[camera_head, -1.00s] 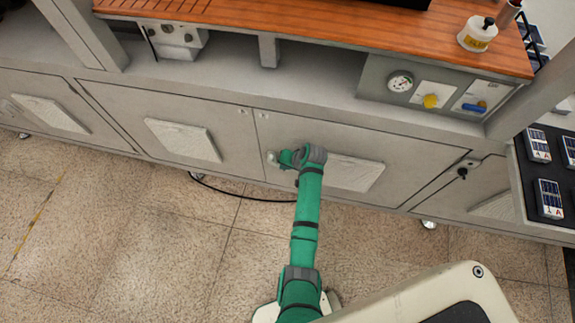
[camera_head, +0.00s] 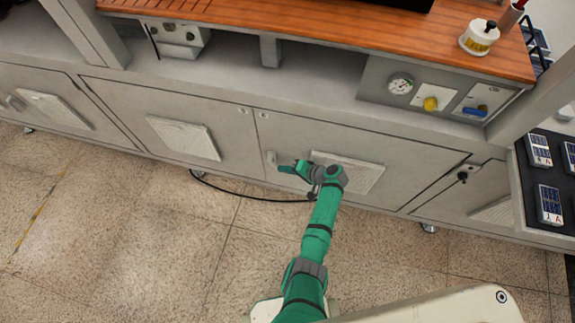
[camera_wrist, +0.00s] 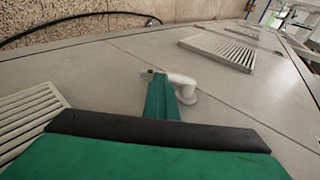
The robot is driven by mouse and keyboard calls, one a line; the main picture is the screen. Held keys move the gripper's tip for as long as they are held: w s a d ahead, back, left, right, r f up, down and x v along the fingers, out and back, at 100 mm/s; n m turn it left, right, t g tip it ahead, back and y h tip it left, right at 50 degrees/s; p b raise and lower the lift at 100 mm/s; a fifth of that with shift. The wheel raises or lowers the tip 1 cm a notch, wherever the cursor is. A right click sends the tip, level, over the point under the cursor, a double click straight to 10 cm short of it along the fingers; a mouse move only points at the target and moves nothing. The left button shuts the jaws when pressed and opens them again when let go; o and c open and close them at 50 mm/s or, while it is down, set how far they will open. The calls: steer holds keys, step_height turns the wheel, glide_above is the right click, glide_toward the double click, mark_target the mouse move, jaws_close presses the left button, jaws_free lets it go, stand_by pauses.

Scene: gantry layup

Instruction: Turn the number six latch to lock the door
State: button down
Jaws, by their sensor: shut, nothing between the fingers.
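A small pale latch (camera_head: 271,157) sits on the left edge of the grey cabinet door (camera_head: 400,150), to the right of the seam. In the wrist view the latch (camera_wrist: 182,84) is a rounded white handle, partly behind my green fingers. My gripper (camera_head: 281,168) is shut and empty, just right of and slightly below the latch in the head view. In the wrist view my gripper's tip (camera_wrist: 157,78) lies beside the latch; I cannot tell whether they touch. The number on the door is too small to read.
Other doors carry louvred vents (camera_head: 183,138). Another pale latch (camera_head: 15,103) is at far left, and a black knob (camera_head: 462,176) at right. A wooden bench top (camera_head: 330,28) runs above. A black cable (camera_head: 250,196) lies on the open floor.

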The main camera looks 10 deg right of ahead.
steer(key=shift+w+a+f, duration=0.25)
steer(key=shift+a+f, duration=0.35)
steer(key=shift+f, duration=0.25)
steer(key=shift+w+a+f, duration=0.2)
steer(key=shift+a+f, duration=0.35)
steer(key=shift+f, duration=0.3)
steer(key=shift+w+a+f, duration=0.1)
steer(key=shift+a+f, duration=0.1)
steer(key=shift+d, duration=0.1)
steer(key=s+d, duration=0.8)
steer(key=d, duration=0.3)
steer(key=shift+s+d, duration=0.15)
